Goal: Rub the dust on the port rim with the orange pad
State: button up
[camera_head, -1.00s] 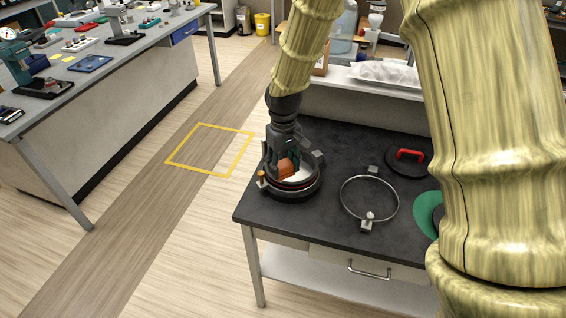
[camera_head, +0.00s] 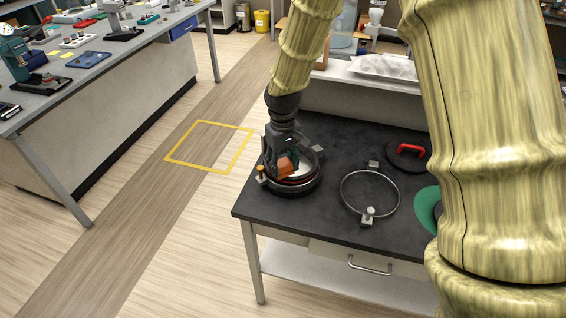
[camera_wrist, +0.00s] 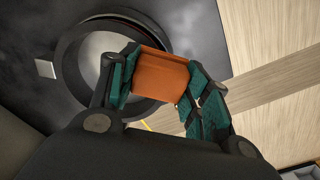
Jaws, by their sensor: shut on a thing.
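The orange pad (camera_wrist: 158,74) is held between the two green-lined fingers of my gripper (camera_wrist: 155,85). In the head view the orange pad (camera_head: 287,168) sits low over the port (camera_head: 304,187), a black round ring with a pale inside on the dark table. In the wrist view the pad overlaps the right side of the port ring (camera_wrist: 68,65). I cannot tell whether the pad touches the rim. No dust can be made out on the rim; the pad and fingers hide part of it.
A metal clamp ring (camera_head: 343,192) lies right of the port on the dark table (camera_head: 325,222). Behind it is a black lid with a red handle (camera_head: 411,149). A green disc (camera_head: 427,205) is partly hidden by my arm. The table's left edge is close to the port.

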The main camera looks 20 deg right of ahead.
jog(key=shift+f+b, duration=0.3)
jog(key=shift+f, duration=0.65)
dwell(0.3)
jog(key=shift+w+a, duration=0.1)
jog(key=shift+w+a+r+p, duration=0.1)
jog(key=shift+w+a+p, duration=0.15)
jog(key=shift+w+a, duration=0.3)
jog(key=shift+w+a+r+p, duration=0.1)
jog(key=shift+w+a+p, duration=0.2)
jog(key=shift+a, duration=0.45)
jog(key=shift+w+a+f, duration=0.15)
jog(key=shift+a, duration=0.15)
jog(key=shift+d+f, duration=0.1)
jog(key=shift+d, duration=0.05)
jog(key=shift+s+d+f+p, duration=0.1)
jog(key=shift+s+d+p, duration=0.1)
jog(key=shift+s+d, duration=0.55)
jog(key=shift+s+d+f+p, duration=0.1)
jog(key=shift+s+d+p, duration=0.1)
jog(key=shift+s+d, duration=0.45)
jog(key=shift+c, duration=0.3)
jog(key=shift+w+d, duration=0.1)
jog(key=shift+d, duration=0.05)
